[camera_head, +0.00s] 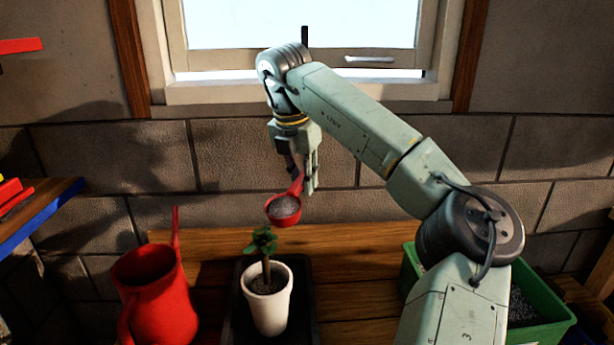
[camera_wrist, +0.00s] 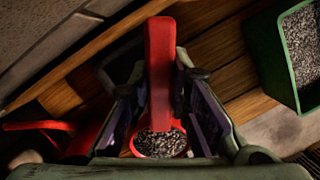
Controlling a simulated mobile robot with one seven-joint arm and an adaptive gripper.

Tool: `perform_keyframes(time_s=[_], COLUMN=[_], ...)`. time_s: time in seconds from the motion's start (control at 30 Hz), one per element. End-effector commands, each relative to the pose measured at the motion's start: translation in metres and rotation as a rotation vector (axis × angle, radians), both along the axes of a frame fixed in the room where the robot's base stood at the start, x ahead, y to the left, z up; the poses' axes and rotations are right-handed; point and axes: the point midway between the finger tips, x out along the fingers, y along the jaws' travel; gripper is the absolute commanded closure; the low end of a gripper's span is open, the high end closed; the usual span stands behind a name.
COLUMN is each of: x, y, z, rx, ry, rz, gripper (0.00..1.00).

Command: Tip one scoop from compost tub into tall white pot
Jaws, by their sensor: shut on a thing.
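My gripper (camera_head: 303,180) is shut on the handle of a red scoop (camera_head: 284,208). The scoop holds grey, grainy compost and is held roughly level, above and slightly right of the tall white pot (camera_head: 268,303). The pot stands upright on a dark tray and has a small green plant in dark soil. In the wrist view the scoop (camera_wrist: 160,75) runs between the fingers of my gripper (camera_wrist: 165,110), with compost in its bowl; the pot is not clearly visible there. The green compost tub (camera_head: 540,335) is at the right, partly behind my arm; it also shows in the wrist view (camera_wrist: 264,60).
A red watering can (camera_head: 158,300) stands left of the pot, its spout pointing up. The dark tray (camera_head: 305,325) lies on the wooden bench (camera_head: 350,265). A stone wall and window are behind. A shelf with red items (camera_head: 12,195) is at far left.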

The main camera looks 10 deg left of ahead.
Motion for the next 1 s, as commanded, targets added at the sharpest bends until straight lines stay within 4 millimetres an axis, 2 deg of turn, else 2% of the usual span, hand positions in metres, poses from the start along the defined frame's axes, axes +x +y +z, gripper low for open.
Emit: perform_keyframes(time_s=[0.1, 0.27, 0.6, 1.0], x=[-0.001, -0.002, -0.009, -0.024], y=[0.0, 0.0, 0.002, 0.006], z=[-0.012, -0.019, -0.045, -0.035], rx=[0.002, -0.006, -0.048, -0.103], ry=[0.004, -0.019, -0.187, -0.415], rz=[0.001, 0.002, 0.004, 0.005], gripper=[1.0, 1.0, 1.0, 1.0])
